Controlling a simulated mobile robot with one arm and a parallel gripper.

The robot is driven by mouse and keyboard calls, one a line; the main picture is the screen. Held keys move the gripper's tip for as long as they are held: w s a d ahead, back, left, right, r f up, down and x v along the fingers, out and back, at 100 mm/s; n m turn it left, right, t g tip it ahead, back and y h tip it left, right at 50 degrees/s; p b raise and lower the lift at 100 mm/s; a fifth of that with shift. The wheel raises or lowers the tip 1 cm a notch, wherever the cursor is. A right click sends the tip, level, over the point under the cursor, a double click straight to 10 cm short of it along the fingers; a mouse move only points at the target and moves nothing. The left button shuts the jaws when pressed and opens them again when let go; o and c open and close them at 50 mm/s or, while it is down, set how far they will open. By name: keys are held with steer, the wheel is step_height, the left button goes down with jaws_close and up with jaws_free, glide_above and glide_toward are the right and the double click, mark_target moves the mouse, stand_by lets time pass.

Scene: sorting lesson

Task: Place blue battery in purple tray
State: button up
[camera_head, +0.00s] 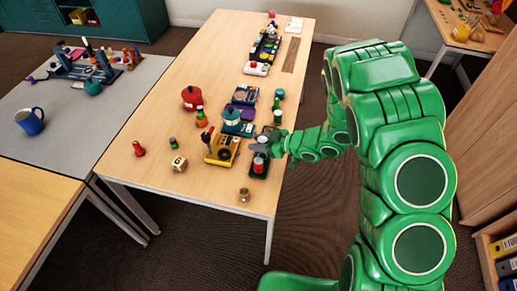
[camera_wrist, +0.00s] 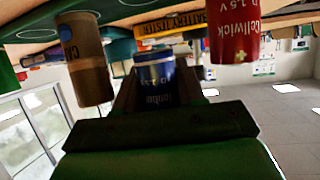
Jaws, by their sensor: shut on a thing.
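My gripper (camera_wrist: 155,95) is shut on a blue battery (camera_wrist: 157,82) with white lettering, in the middle of the wrist view. That view looks upside down. A brown battery (camera_wrist: 85,60) shows to its left and a red battery (camera_wrist: 235,35) to its right, both apart from it. In the head view my gripper (camera_head: 268,143) is low over the near right part of the wooden table, beside a dark tray (camera_head: 259,172) with a red and grey thing on it. The blue battery is not clear there.
A yellow device (camera_head: 221,150) and a blue-green one (camera_head: 237,127) stand close left of my gripper. A red kettle-like thing (camera_head: 192,98), a die (camera_head: 179,163) and a small brass piece (camera_head: 244,194) stand around.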

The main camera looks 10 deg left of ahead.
steer(key=shift+f, duration=1.8)
steer(key=shift+f, duration=0.2)
steer(key=o, duration=1.1)
steer(key=shift+v, duration=3.9)
